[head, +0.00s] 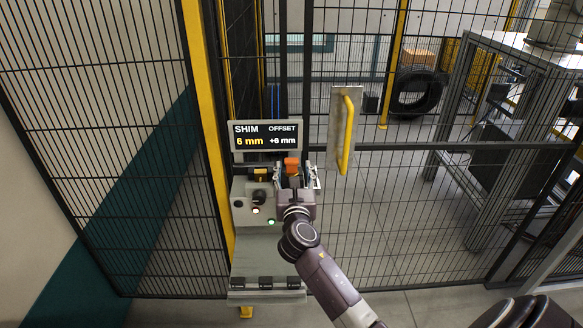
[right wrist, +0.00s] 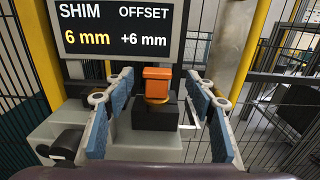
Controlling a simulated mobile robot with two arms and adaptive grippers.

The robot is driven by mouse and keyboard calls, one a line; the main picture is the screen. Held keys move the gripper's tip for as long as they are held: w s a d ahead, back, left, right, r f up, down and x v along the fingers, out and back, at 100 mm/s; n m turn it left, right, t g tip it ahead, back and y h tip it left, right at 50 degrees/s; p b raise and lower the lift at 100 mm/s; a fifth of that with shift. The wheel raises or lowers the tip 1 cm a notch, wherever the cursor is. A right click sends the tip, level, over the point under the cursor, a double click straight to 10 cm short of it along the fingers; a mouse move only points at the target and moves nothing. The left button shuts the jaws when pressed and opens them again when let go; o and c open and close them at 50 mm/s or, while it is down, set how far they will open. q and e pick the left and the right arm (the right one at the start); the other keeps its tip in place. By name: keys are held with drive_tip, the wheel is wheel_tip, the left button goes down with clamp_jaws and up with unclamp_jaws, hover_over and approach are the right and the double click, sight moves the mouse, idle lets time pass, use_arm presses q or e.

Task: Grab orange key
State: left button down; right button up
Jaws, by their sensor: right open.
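The orange key (head: 291,165) stands upright on the grey control box below the display. In the right wrist view the orange key (right wrist: 157,83) sits on a black block (right wrist: 155,113). My right gripper (head: 296,178) is open, with one finger on each side of the key. In the right wrist view the blue-padded fingers of my right gripper (right wrist: 163,100) are apart from the key, with gaps on both sides. My left gripper is not in view.
A display (head: 265,135) reads "SHIM 6 mm, OFFSET +6 mm" behind the key. A yellow handle (head: 347,135) is to the right.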

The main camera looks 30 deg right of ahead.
sight(292, 163)
drive_tip(key=shift+x, duration=2.3)
drive_tip(key=shift+w+a, duration=0.1)
drive_tip(key=shift+a, duration=0.05)
drive_tip(key=c, duration=1.2)
drive_tip(key=shift+c, duration=0.6)
drive_tip(key=shift+r+p, duration=0.1)
drive_tip(key=shift+p, duration=0.2)
